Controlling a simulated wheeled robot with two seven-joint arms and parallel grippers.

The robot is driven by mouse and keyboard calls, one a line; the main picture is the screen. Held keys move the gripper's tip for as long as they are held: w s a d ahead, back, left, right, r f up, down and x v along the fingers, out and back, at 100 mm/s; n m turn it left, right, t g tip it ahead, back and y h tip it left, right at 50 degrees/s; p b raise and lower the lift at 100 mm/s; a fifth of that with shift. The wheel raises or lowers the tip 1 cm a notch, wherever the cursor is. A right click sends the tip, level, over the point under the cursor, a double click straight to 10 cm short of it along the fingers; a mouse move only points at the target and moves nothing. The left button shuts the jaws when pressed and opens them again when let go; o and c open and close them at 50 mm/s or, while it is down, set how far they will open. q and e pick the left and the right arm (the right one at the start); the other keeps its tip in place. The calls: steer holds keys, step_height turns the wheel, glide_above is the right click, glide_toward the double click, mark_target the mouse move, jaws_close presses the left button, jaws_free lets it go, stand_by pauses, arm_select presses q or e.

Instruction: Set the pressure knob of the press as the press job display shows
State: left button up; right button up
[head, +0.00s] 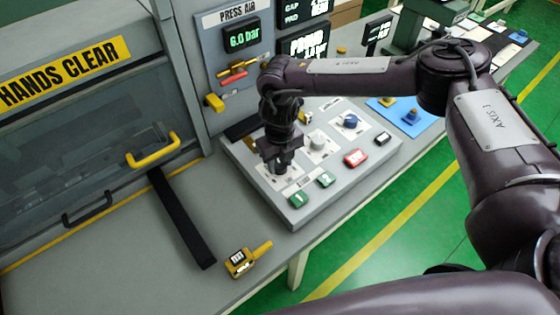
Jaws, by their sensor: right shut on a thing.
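The press control panel (240,160) is a sloped grey box on the bench. My right gripper (279,168) points down over its left part and is shut on a knob there. The jaws hide that knob and most of its white plate, so I cannot read its label or setting. A grey knob (317,142) and a blue knob (350,121) stand to its right, apart from the jaws. The press air display (244,37) reads 6.0 bar in green. The job display (308,42) at the top is partly cut off and too unclear to read fully. My left gripper is out of view.
Green buttons (298,199) and a red button (356,157) sit along the panel's front. A yellow TEST device (240,262) and a black strap (182,218) lie on the bench. The press guard (85,140) with a yellow handle (153,152) stands left. A blue mat (420,122) lies right.

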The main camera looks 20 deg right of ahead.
steer(key=m, duration=0.5)
steer(key=shift+m, duration=0.3)
steer(key=m, duration=0.2)
steer(key=shift+m+p, duration=0.3)
steer(key=shift+w+r+m+p, duration=0.15)
steer(key=shift+m+p, duration=0.35)
steer(key=shift+m, duration=1.3)
steer(key=o, duration=1)
